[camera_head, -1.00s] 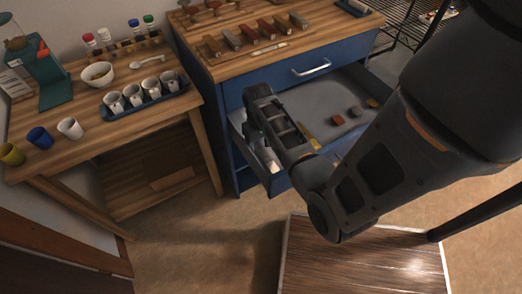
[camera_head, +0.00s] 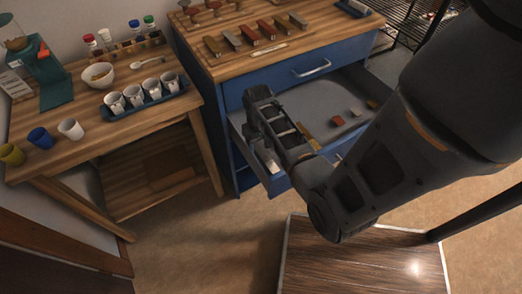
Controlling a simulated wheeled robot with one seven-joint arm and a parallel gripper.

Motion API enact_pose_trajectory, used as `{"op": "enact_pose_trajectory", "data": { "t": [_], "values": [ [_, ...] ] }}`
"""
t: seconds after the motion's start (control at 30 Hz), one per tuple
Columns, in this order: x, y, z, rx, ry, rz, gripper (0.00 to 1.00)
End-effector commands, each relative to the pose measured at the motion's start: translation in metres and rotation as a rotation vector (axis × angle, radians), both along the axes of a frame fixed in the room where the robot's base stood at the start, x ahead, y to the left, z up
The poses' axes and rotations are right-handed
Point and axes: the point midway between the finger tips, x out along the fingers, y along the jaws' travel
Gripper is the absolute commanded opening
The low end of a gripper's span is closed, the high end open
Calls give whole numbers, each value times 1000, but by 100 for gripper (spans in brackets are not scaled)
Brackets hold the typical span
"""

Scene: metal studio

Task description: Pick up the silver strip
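Several short strips lie in a row on the blue cabinet's wooden top. Two look grey or silver: one near the left (camera_head: 233,41) and one at the right end (camera_head: 298,21). The others are brown, red and orange. I cannot tell which grey one is the silver strip. The open drawer (camera_head: 330,99) below holds small blocks, including a yellowish one (camera_head: 308,137), and a pale item (camera_head: 270,162) at its front left. My gripper (camera_head: 261,100) is at the arm's end over the drawer's left side. Its fingers are hidden, so its opening and any hold do not show.
A wooden table on the left carries a white bowl (camera_head: 99,75), a blue tray (camera_head: 125,110) of white cups, and loose coloured cups. A thin pale stick (camera_head: 269,49) lies before the strips. My arm covers part of the drawer. A wire rack (camera_head: 403,22) stands at right.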

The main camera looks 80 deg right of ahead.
Motion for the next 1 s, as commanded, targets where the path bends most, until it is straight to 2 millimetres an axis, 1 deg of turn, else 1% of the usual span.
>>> {"op": "enact_pose_trajectory", "data": {
  "t": [0.03, 0.07, 0.5, 0.6, 1.0],
  "values": [
    [0, 0, 0, 0, 0, 0, 53],
    [0, 0, 0, 0, 0, 0, 50],
    [0, 0, 0, 0, 0, 0, 8],
    [0, 0, 0, 0, 0, 0, 0],
    [0, 0, 0, 0, 0, 0, 0]
  ]
}}
